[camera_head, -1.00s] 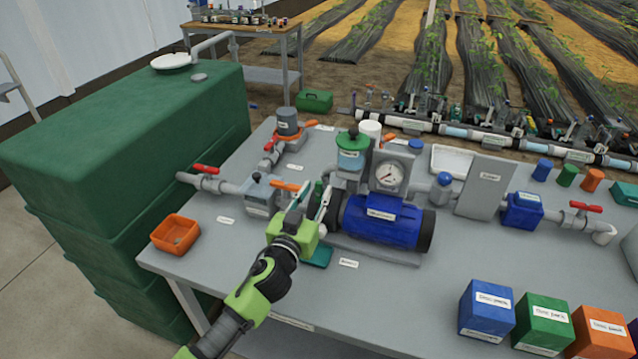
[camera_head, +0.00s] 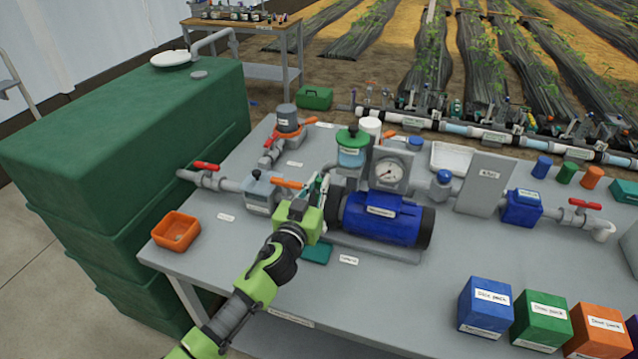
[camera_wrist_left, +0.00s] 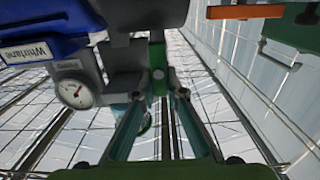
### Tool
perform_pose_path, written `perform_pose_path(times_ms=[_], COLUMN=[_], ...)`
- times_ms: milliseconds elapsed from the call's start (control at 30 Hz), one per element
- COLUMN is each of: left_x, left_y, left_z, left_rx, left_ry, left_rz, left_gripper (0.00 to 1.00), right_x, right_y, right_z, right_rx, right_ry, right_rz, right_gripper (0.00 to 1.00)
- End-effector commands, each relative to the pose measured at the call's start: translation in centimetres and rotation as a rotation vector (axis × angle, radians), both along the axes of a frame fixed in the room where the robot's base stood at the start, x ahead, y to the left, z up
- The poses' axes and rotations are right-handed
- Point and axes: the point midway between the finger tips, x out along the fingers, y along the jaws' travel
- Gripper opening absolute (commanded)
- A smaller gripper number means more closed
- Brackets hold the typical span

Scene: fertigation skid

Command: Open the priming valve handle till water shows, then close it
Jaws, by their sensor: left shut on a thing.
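My left gripper (camera_head: 319,188) reaches in at the left end of the pump, between the pump and the orange-handled valve. Its fingers are shut on a small green upright handle (camera_wrist_left: 158,78), which shows between the fingertips in the left wrist view. In the head view the gripper mostly hides this handle. The blue pump (camera_head: 383,220) lies just right of the gripper. An orange lever (camera_head: 289,184) lies behind and left of it, apart from the fingers. A clear strainer bowl with a green lid (camera_head: 353,138) stands behind. No water is plain to see. My right gripper is not in view.
A pressure gauge (camera_head: 389,172) stands behind the pump. An orange bin (camera_head: 176,231) sits at the table's left edge, beside a green tank (camera_head: 120,150). A red-handled valve (camera_head: 206,167) is on the tank pipe. Coloured boxes (camera_head: 485,306) stand at the front right.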

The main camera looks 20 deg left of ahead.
Motion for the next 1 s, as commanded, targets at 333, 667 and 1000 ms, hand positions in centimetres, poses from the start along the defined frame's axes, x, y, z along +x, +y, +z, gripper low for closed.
perform_pose_path(times_ms=[333, 667, 1000], left_x=[-0.1, -0.1, -0.1], left_y=[-0.3, -0.9, -1.3], left_z=[-0.3, -0.6, -1.0], left_rx=[0.145, 0.441, 0.765], left_ry=[-0.001, -0.010, -0.019], left_rz=[0.000, 0.000, -0.001], left_gripper=[0.00, 0.00, 0.00], right_x=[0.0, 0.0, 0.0], right_y=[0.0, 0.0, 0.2], right_z=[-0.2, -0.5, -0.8], right_rx=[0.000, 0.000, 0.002], right_ry=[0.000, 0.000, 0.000], right_rz=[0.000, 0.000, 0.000], right_gripper=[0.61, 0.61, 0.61])
